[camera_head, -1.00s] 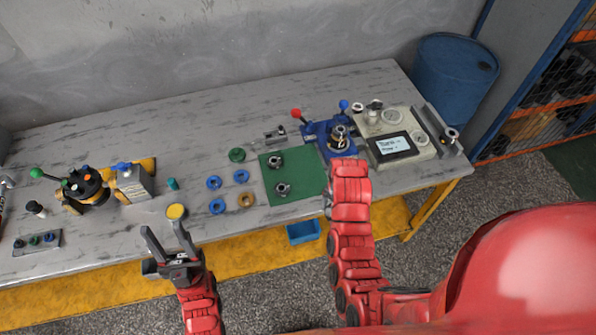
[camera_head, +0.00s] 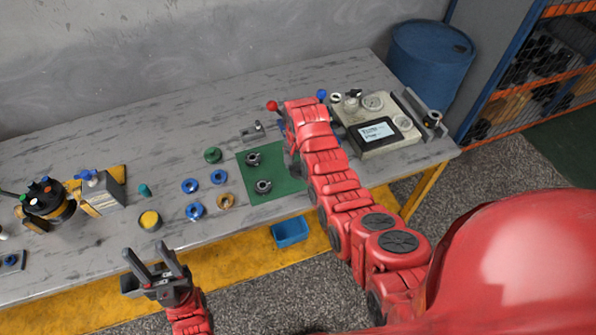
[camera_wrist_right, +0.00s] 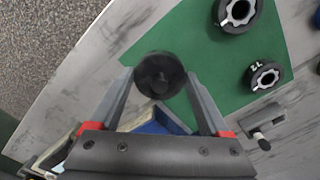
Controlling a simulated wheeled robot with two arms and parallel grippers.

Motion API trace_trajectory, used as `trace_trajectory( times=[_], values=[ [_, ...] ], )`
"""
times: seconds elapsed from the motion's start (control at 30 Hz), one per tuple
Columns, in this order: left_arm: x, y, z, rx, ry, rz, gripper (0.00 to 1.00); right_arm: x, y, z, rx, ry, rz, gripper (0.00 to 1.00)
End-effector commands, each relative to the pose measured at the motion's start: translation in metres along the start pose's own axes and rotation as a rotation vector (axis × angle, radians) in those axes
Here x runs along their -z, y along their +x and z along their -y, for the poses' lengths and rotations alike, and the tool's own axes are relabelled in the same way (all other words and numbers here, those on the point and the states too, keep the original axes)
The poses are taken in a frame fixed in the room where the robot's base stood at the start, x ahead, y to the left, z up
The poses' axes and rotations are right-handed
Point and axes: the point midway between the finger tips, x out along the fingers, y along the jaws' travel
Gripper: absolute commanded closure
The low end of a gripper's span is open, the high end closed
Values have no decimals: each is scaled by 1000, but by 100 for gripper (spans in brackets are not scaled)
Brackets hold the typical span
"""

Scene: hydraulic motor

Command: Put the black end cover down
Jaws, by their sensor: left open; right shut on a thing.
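The black end cover (camera_wrist_right: 152,86) is a round dark disc between the fingertips of my right gripper (camera_wrist_right: 160,76) in the right wrist view. The gripper is shut on it and holds it over the edge of the green mat (camera_wrist_right: 185,55). I cannot tell its exact height. In the head view the cover is hidden behind my right arm, which reaches over the right side of the green mat (camera_head: 272,190). My left gripper (camera_head: 149,254) is open and empty, in front of the table's front edge.
Two dark ring parts (camera_head: 264,186) (camera_head: 253,159) lie on the mat. Blue rings (camera_head: 190,186) and a yellow-topped cup (camera_head: 150,220) lie left of it. A pale device with a screen (camera_head: 376,132) stands right. A blue fixture is mostly hidden behind my right arm.

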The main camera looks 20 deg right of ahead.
Motion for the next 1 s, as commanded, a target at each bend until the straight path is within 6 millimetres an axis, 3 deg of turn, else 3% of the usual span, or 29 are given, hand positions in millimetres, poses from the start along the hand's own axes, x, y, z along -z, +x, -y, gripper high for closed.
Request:
trace_trajectory(
  times=[0.2,0.6,1.0],
  values=[
    [1,5,0,0,0,0,50,2,2,3,-2,0,3,98],
    [3,18,1,0,0,0,50,2,34,2,-2,-1,2,98],
    [2,15,1,0,0,0,50,2,38,3,0,0,0,98]
  ],
)
